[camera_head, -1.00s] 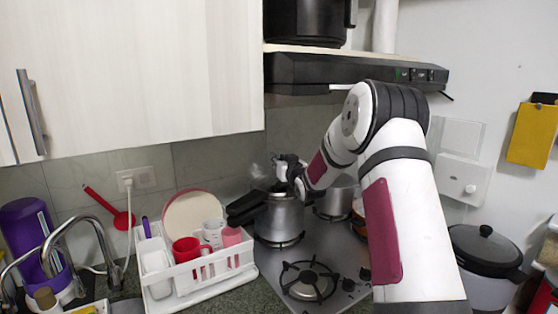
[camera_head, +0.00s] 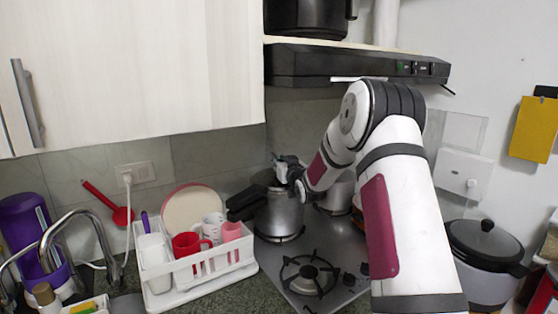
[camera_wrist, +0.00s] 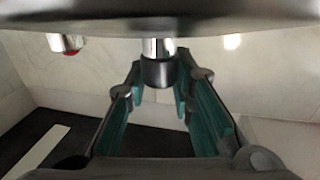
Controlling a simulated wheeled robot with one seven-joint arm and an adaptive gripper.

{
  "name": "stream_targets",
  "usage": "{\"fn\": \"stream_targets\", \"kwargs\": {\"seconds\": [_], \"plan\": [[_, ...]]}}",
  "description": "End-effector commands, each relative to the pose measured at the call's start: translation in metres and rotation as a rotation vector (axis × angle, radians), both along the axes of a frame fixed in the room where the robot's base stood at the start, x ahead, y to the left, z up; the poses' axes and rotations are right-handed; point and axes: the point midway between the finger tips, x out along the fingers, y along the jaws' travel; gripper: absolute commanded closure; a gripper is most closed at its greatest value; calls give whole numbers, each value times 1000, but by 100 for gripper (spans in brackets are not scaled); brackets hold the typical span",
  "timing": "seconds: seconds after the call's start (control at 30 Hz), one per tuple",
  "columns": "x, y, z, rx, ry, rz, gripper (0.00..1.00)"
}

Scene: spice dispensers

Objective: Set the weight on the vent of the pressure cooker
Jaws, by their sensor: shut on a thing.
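The pressure cooker (camera_head: 280,218) is silver, with a dark lid and a black handle pointing left. It stands upright on the rear left part of the hob. My gripper (camera_head: 284,165) is over the lid, its fingers small and partly hidden by the arm. In the wrist view the gripper (camera_wrist: 156,92) has teal-padded fingers on both sides of the weight (camera_wrist: 158,72), a short dark cylinder. A shiny metal stem (camera_wrist: 158,47) runs from it to the dark lid (camera_wrist: 230,22). I cannot tell whether the weight is fully seated on the vent.
A small red-tipped fitting (camera_wrist: 68,43) is on the lid, beside the weight. Another pot (camera_head: 338,195) stands right of the cooker. The range hood (camera_head: 330,68) is above. A white dish rack (camera_head: 195,280) is at left. The front burner (camera_head: 308,277) is empty.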

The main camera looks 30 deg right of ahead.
Motion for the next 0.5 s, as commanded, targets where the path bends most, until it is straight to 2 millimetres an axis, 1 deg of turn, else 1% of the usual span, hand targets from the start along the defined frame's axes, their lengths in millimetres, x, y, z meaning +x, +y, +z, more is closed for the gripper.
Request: {"fn": "stream_targets", "kwargs": {"seconds": [0.2,0.5], "plan": [[0,0,-5,0,-1,0,100],[0,0,-7,0,1,0,100]]}}
